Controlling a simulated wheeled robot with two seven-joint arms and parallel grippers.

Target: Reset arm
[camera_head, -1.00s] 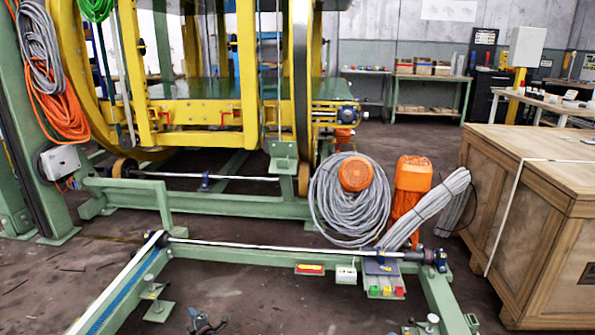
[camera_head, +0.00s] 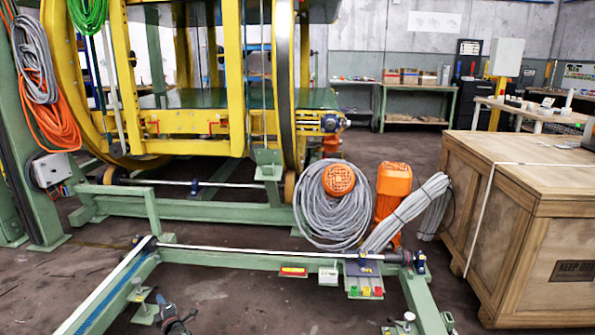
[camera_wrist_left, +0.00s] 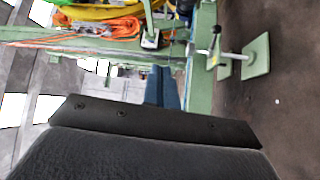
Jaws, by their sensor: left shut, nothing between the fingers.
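My left gripper (camera_head: 172,317) is a small dark shape at the bottom edge of the head view, left of centre. It is by the left rail of the green floor frame (camera_head: 210,254). In the left wrist view its two bluish fingers (camera_wrist_left: 161,84) lie side by side, shut and empty. They point toward the green frame beams, and I see no clear contact.
A yellow ring inverter (camera_head: 283,90) stands behind the green frame. Coiled grey cable (camera_head: 330,222) and orange motors (camera_head: 391,190) are at centre right. A large wooden crate (camera_head: 510,200) blocks the right. Workbenches (camera_head: 415,86) line the back. Dark floor inside the frame is bare.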

